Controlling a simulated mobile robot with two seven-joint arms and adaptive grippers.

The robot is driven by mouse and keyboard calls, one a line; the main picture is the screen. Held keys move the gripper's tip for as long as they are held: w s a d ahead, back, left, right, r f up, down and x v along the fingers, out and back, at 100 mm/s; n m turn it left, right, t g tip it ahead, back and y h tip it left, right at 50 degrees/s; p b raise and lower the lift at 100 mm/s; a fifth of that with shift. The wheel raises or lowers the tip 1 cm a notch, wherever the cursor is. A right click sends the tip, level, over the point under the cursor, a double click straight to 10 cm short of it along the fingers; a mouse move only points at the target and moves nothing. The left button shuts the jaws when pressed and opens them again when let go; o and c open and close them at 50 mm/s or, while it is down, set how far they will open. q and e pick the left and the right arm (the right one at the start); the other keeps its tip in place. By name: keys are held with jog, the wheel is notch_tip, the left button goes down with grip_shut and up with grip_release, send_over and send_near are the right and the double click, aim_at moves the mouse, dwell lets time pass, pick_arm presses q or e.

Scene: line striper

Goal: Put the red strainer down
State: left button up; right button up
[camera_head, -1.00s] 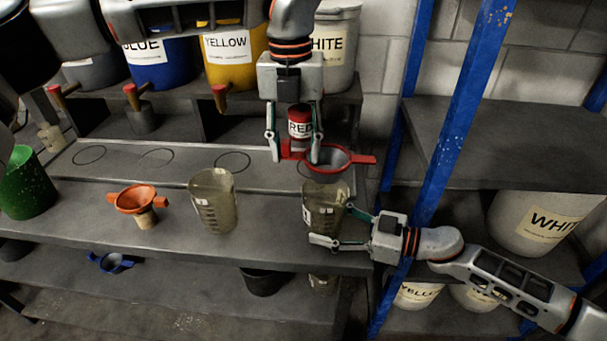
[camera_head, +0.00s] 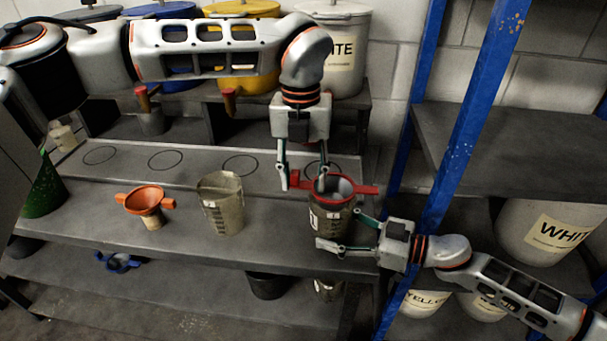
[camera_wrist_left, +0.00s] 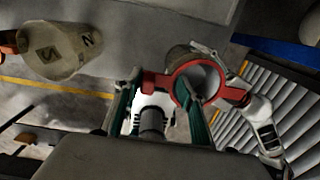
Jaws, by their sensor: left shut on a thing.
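The red strainer (camera_head: 364,189), a round funnel with two handles, sits level at the mouth of the right-hand translucent beaker (camera_head: 330,222). It also shows in the left wrist view (camera_wrist_left: 178,95). I cannot tell whether its rim rests on the beaker. My left gripper (camera_head: 303,182) points down from above and is shut on the strainer at its left side. In the left wrist view its fingers (camera_wrist_left: 160,120) flank the strainer's near side. My right gripper (camera_head: 340,231) comes from the right with its fingers apart at the beaker; whether they press on it is unclear.
An orange strainer (camera_head: 146,201) in a small cup and another beaker (camera_head: 222,204) stand left on the same shelf. A blue strainer (camera_head: 119,262) lies on the shelf below. A blue upright (camera_head: 452,130) rises at right. The strip with drawn circles (camera_head: 165,159) is bare.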

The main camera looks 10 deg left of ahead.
pick_arm(q)
jog(key=shift+f, duration=0.3)
jog(key=o, duration=1.2)
notch_tip(320, 180, up, 13)
jog(key=shift+a, duration=0.15)
jog(key=shift+r, duration=0.1)
pick_arm(e)
jog(key=o, duration=0.9)
